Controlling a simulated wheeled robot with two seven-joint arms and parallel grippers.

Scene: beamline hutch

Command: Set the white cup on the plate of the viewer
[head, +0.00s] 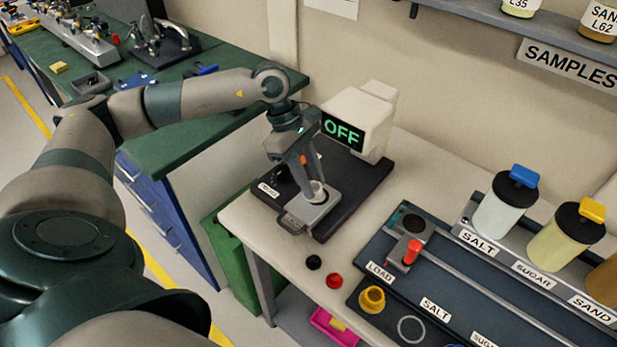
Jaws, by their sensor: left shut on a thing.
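The viewer (362,122) is a white device with a green "OFF" display, standing at the back left of the white table. Its grey plate (317,213) lies on a black base in front of it. My left gripper (308,184) points down over this plate and is shut on the small white cup (318,194). The cup is upright at the plate; whether it rests on it or hovers just above cannot be told. The fingers partly hide the cup. My right gripper is not in view.
A dark tray (470,290) with a rail, a red knob (412,251) and a yellow cup (372,298) lies to the right. Salt (503,213) and sugar (557,243) jars stand behind it. Black and red buttons (334,281) sit near the table's front edge. A green bench (190,140) is at left.

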